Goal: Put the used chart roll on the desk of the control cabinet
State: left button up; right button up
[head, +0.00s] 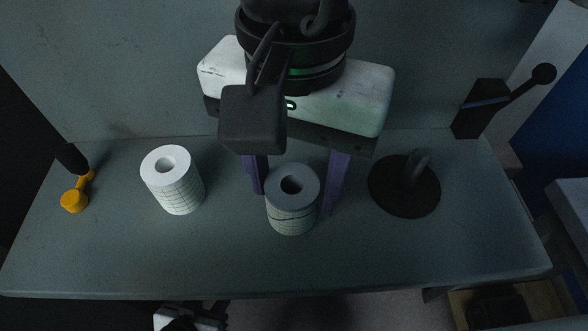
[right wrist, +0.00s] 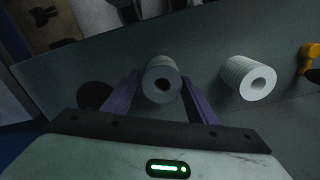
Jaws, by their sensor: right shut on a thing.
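A grey-white chart roll (head: 292,215) with grid lines and dark wavy traces on its side is between the purple fingers of my right gripper (head: 294,190), which is shut on it. It also shows between the fingers in the right wrist view (right wrist: 161,88). The roll is upright at the middle of the grey desk (head: 230,265); I cannot tell if its base touches. A second, whiter roll (head: 182,192) with grid lines stands to its left, apart from the gripper. What looks like my left gripper (head: 190,320) is partly visible below the desk's front edge; its fingers are unclear.
A dark round disc with an upright handle (head: 405,195) is right of the held roll. A yellow knobbed part (head: 75,200) is at the far left. A black lever box (head: 482,108) is at the back right. The desk's front strip is clear.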

jog(key=shift+f+b, duration=0.2)
jog(key=shift+b, duration=0.1)
jog(key=o, duration=1.2)
jog(key=shift+r, duration=0.1)
notch_tip(320, 180, up, 12)
jog(key=shift+r+p, duration=0.15)
jog(key=shift+p, duration=0.35)
